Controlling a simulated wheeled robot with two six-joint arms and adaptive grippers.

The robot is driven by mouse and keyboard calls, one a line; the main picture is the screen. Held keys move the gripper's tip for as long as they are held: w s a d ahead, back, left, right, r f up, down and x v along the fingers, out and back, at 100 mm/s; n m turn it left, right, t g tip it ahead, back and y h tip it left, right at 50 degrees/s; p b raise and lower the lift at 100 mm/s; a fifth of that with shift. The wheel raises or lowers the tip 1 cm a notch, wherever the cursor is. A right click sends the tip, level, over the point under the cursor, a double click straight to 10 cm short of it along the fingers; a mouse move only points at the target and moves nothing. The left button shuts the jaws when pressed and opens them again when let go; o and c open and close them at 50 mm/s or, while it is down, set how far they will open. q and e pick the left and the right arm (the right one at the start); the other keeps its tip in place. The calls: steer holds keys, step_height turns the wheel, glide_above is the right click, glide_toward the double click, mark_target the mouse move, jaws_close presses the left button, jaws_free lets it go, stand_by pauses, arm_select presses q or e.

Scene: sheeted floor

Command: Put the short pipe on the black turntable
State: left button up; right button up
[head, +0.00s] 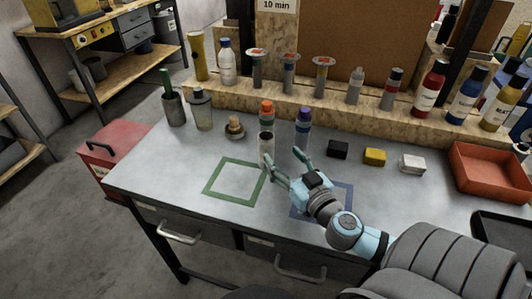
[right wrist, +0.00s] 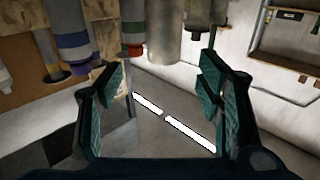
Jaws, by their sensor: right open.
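A short grey pipe (head: 266,143) with a dark open top stands upright on the grey bench, in front of an orange-capped bottle. In the right wrist view, a plain grey cylinder (right wrist: 165,42) that looks like this pipe shows beyond the fingertips. My right gripper (head: 283,157) is open and empty, just in front of the pipe and slightly to its right; its spread fingers also show in the right wrist view (right wrist: 160,82). I cannot make out a black turntable in either view. My left gripper is out of view.
An orange-capped bottle (head: 267,113) and a purple-capped bottle (head: 303,122) stand close behind. A green square outline (head: 207,189) lies left of my gripper on clear bench. Black, yellow (head: 374,157) and white blocks and a red tray (head: 482,190) are to the right.

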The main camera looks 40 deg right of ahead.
mark_target(270, 144)
steer(key=w, duration=0.4)
steer(key=shift+d+p, duration=0.3)
steer(key=shift+d, duration=0.05)
steer(key=w+p, duration=0.1)
steer(key=w, duration=0.4)
steer(key=shift+d+r+p, duration=0.15)
steer(key=shift+r+p, duration=0.05)
steer(key=shift+p, duration=0.2)
steer(key=shift+w+f, duration=0.1)
steer(key=shift+w, duration=0.05)
jaws_close()
